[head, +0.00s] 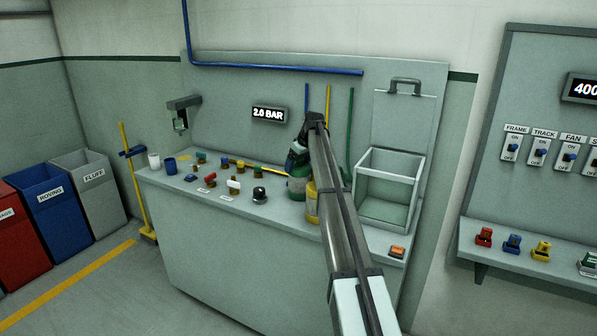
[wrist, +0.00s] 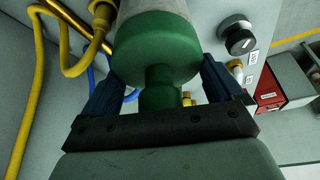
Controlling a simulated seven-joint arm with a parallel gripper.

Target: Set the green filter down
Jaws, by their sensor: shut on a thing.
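The green filter (head: 297,187) is upright at the back of the grey bench, left of my arm, with a pale middle and green ends. In the wrist view its wide green cap (wrist: 157,48) and narrow green neck (wrist: 160,97) show, with a pale body beyond. My gripper (head: 297,155) is at the filter's top; in the wrist view the two dark blue fingers of my gripper (wrist: 160,92) are shut on the neck. I cannot tell whether the filter's bottom touches the bench; my arm partly covers that area.
A yellow canister (head: 313,208) stands close to the filter's right, partly behind my arm. An open-topped grey bin (head: 385,208) is further right. A black knob (head: 259,194) and several coloured fittings are to the left. A yellow hose (wrist: 38,75) shows in the wrist view.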

